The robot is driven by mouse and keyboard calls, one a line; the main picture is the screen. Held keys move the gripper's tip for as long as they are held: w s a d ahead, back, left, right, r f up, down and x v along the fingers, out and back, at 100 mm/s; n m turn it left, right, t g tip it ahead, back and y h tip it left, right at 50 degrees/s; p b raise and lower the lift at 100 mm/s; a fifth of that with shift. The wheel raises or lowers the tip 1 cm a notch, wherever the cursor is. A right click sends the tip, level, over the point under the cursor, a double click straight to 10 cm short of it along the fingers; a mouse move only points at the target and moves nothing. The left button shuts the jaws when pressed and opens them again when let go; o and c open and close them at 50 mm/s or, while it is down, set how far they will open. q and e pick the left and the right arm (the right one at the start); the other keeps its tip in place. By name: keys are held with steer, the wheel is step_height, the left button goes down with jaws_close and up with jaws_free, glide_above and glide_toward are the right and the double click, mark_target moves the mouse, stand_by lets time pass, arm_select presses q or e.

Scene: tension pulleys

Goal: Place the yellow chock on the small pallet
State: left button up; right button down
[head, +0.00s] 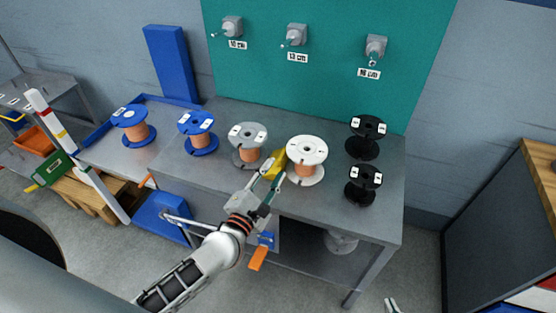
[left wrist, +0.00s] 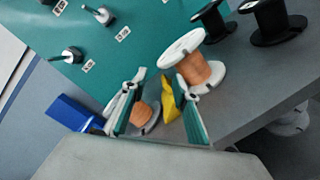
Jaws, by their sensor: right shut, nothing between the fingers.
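The yellow chock (head: 277,165) stands on the grey bench between the grey spool and the white spool. My left gripper (head: 270,173) is open in front of it, its fingers pointing at it. In the left wrist view the chock (left wrist: 170,100) shows between the two open fingers (left wrist: 158,92), nearer the right one; I cannot tell whether they touch it. A low wooden piece that looks like a small pallet (head: 97,202) lies at the lower left, partly hidden by a striped post. Only the tip of my right gripper (head: 391,305) shows at the bottom edge; it is shut and empty.
The grey spool (head: 247,141) and the white spool (head: 307,157) flank the chock closely. Two blue spools (head: 198,133) stand to the left, two black spools (head: 363,185) to the right. The bench front edge (head: 345,228) is clear at right.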

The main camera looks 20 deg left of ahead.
mark_target(283, 152)
arm_select(q)
steer(key=w+f+n+g, duration=0.1)
steer(key=n, duration=0.2)
steer(key=w+a+n+g+y+p, duration=0.1)
steer(key=w+n, duration=0.1)
steer(key=n, duration=0.2)
steer(key=w+f+n+g, duration=0.1)
steer(key=w+n, duration=0.1)
steer(key=n, duration=0.2)
steer(key=shift+w+a+f+y, duration=0.15)
steer(key=shift+a+f+y, duration=0.1)
steer(key=shift+f+y, duration=0.05)
steer(key=shift+x, duration=3.9)
steer(key=shift+d+f, duration=0.15)
steer(key=shift+d, duration=0.05)
jaws_close()
